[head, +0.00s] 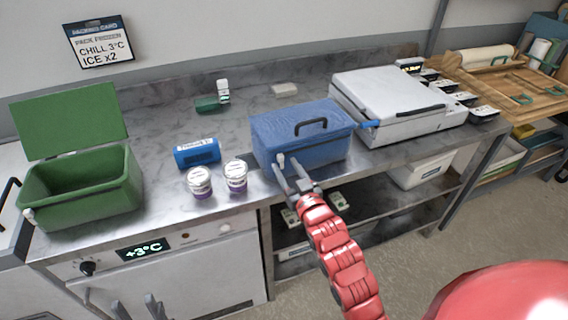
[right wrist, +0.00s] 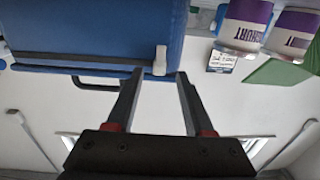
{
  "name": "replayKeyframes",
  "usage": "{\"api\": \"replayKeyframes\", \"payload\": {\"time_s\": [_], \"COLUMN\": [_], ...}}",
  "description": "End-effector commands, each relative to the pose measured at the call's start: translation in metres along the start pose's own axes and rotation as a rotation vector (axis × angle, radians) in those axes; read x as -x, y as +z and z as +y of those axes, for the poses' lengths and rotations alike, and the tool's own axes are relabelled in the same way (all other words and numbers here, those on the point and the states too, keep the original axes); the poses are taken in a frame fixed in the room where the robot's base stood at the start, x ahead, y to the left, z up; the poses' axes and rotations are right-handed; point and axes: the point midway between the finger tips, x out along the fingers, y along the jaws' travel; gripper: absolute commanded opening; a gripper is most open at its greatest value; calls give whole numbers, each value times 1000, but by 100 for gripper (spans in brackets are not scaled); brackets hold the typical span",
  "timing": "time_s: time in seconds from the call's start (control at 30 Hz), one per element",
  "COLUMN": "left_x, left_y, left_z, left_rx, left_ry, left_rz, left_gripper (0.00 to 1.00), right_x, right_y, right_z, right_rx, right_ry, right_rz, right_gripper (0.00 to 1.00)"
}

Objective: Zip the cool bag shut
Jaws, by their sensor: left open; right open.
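The blue cool bag (head: 300,138) stands on the steel counter, its lid down and a black handle on top. A small pale zip pull (head: 280,160) sits at its front left corner. In the right wrist view the pull (right wrist: 160,60) lies between the two fingertips, against the blue bag (right wrist: 100,35). My right gripper (head: 286,172) is open around the pull; I cannot tell whether a finger touches it. My left gripper (head: 136,306) is open and empty at the bottom left, in front of the counter, well away from the bag.
An open green box (head: 85,190) is further left. A white lidded case (head: 390,100) is close on the right, and a blue tab (head: 370,124) sticks out between.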

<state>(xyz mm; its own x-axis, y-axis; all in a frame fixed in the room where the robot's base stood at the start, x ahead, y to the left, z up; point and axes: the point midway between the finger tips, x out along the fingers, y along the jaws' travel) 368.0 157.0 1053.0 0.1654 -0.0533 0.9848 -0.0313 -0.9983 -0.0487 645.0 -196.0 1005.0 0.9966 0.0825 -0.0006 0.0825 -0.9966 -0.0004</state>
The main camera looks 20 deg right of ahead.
Motion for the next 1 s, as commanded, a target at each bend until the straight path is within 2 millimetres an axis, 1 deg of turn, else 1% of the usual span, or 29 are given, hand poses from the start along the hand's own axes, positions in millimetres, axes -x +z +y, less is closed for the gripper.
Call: {"api": "replayKeyframes", "payload": {"time_s": [0.03,0.1,0.2,0.53,0.67,0.7,0.77,0.8,0.83,1.0], "left_x": [-3,-4,-5,-5,-5,-5,-5,-5,-5,-5], "left_y": [0,-1,-1,-1,-1,-1,-1,-1,-1,-1], "left_z": [0,0,0,0,0,0,0,0,0,0], "left_rx": [0,0,0,0,0,0,0,0,0,0], "left_ry": [0,0,0,0,0,0,0,0,0,0], "left_rz": [0,0,0,0,0,0,0,0,0,0], "left_gripper": [50,50,50,50,50,50,50,50,50,50], "right_x": [-7,-14,-20,-23,-23,-23,-23,-23,-23,-23], "right_y": [-2,-3,-1,1,0,0,0,0,0,0], "right_z": [1,0,1,1,1,1,1,1,1,1], "right_rx": [0,1,1,0,0,0,0,0,0,0], "right_ry": [1,0,1,2,2,2,2,2,2,2], "right_rz": [0,3,1,-1,0,0,0,0,0,0], "right_gripper": [52,52,52,52,29,22,11,4,0,0]}}
